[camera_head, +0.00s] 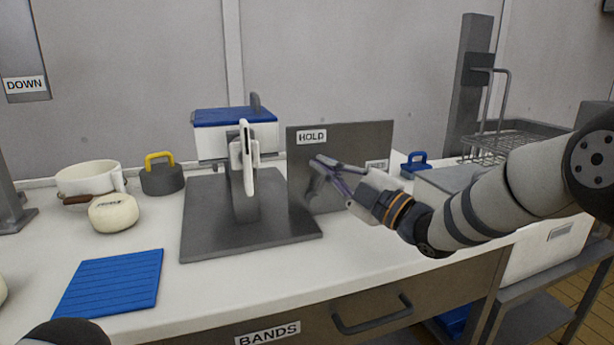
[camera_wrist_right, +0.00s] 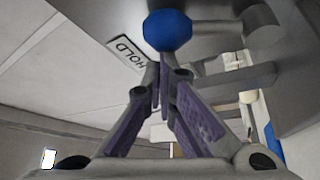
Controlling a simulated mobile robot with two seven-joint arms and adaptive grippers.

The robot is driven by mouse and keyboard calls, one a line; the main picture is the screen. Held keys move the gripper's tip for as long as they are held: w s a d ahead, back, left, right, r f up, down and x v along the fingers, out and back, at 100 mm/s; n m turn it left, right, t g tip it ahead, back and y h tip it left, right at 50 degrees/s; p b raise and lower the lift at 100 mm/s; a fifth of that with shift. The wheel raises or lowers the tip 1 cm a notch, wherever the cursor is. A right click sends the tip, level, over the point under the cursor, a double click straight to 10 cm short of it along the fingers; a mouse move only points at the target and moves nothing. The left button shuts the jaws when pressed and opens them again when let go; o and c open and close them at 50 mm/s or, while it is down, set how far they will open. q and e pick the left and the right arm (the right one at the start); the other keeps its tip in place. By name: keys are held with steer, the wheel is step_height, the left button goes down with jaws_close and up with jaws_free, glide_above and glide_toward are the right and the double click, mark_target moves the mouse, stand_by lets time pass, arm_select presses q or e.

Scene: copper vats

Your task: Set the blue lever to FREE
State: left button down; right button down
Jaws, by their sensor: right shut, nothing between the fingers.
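A grey upright panel (camera_head: 352,140) stands on the bench with a HOLD label (camera_head: 311,137) at its upper left. A second label (camera_head: 377,165) at its right is partly covered and hard to read. My right gripper (camera_head: 322,164) is shut and empty in front of the panel, below the HOLD label. In the right wrist view the blue lever's knob (camera_wrist_right: 167,30) shows just beyond the shut fingertips (camera_wrist_right: 161,72), near the HOLD label (camera_wrist_right: 128,55). I cannot tell if they touch. In the head view the knob is hidden. My left gripper is not in view.
A grey base plate with a white-handled device (camera_head: 246,160) stands left of the panel. A blue-lidded box (camera_head: 235,117) is behind it. A yellow-handled weight (camera_head: 161,178), white pan (camera_head: 88,178) and blue mat (camera_head: 112,283) lie left. A blue-handled object (camera_head: 416,163) and wire basket (camera_head: 497,147) are right.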

steer(key=d+m+t, duration=0.1)
steer(key=m, duration=0.1)
steer(key=d+f+m+t, duration=0.1)
steer(key=m, duration=0.1)
steer(key=w+d+m+t+b, duration=0.1)
steer(key=shift+w+d+f+m+h, duration=0.1)
steer(key=shift+d+f+m+h, duration=0.2)
steer(key=shift+f+m+h, duration=0.1)
steer(key=shift+d, duration=0.1)
stand_by(0.4)
step_height(320, 180, up, 10)
stand_by(0.4)
